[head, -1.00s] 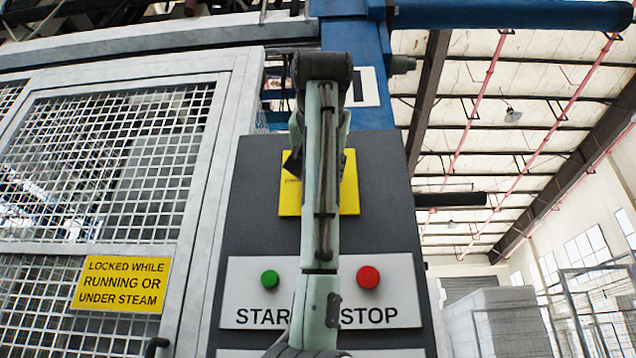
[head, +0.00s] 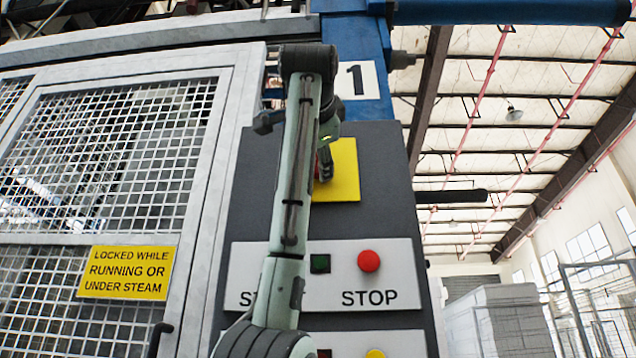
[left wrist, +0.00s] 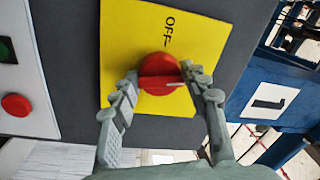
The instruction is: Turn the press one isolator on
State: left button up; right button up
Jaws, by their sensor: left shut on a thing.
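The press one isolator is a red rotary knob on a yellow plate (head: 343,172) on the dark grey control panel (head: 385,215). In the left wrist view the red knob (left wrist: 158,76) sits near the plate's middle, with OFF printed above it there. A white mark on the knob points right in that view. My left gripper (left wrist: 160,88) is shut on the knob, one finger on each side. In the head view my left gripper (head: 325,165) is partly hidden by my arm, and only a little red shows there. My right gripper is not in view.
Below the plate are a red STOP button (head: 368,261) and a dark green square (head: 320,263); my arm covers the START area. A mesh guard (head: 130,150) with a yellow warning sign (head: 127,272) stands left. A black bar (head: 452,197) juts out right.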

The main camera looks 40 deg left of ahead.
pick_arm(q)
jog(key=shift+f+m, duration=0.15)
jog(key=shift+m, duration=1.05)
jog(key=shift+h, duration=0.3)
jog(key=o, duration=1.1)
jog(key=v, duration=1.2)
